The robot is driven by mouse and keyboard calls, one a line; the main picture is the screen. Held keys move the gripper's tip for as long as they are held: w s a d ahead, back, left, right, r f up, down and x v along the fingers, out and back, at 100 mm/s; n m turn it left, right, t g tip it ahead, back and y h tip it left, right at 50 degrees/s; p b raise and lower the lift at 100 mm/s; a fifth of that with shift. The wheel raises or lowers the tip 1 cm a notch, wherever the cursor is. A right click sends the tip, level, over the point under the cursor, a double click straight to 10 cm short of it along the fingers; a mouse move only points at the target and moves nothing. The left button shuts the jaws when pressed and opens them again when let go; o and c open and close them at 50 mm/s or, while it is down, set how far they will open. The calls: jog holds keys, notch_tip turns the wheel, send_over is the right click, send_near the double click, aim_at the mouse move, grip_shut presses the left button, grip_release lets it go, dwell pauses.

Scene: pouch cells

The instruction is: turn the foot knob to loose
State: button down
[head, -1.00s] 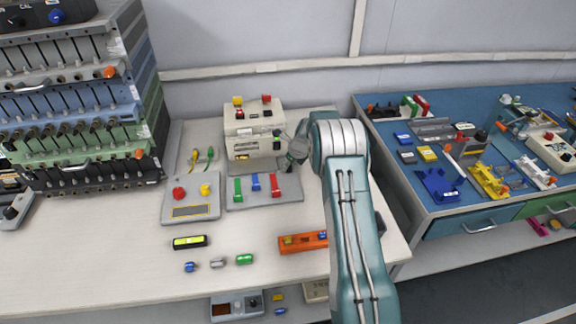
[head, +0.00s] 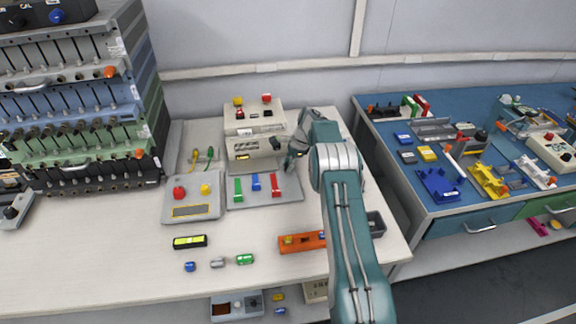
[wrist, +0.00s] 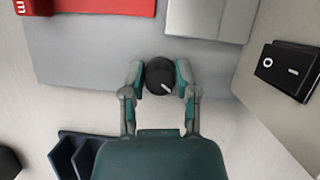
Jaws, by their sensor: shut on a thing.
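The foot knob (wrist: 158,72) is a round black knob with a white pointer mark, seen in the wrist view over the grey base plate (wrist: 85,55). Its mark points to the lower right in that view. My gripper (wrist: 161,80) is shut on the knob, with one finger on each side. In the head view my gripper (head: 291,164) is at the right end of the base plate, beside the beige press-like machine (head: 255,118).
A grey control box (head: 192,208) is farther left. An orange holder (head: 300,243) lies in front. A dark tray (head: 376,224) is partly behind my arm. The front left of the table is mostly clear.

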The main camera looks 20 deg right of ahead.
aim_at(288, 164)
jog(key=n+g, duration=0.1)
jog(key=n, duration=0.2)
jog(key=shift+f, duration=0.1)
jog(key=shift+n, duration=0.5)
jog(key=shift+c, duration=1.8)
grip_release()
jog(key=shift+w, duration=0.1)
jog(key=shift+g, duration=0.3)
notch_tip(288, 164, up, 10)
jog(key=shift+w, duration=0.1)
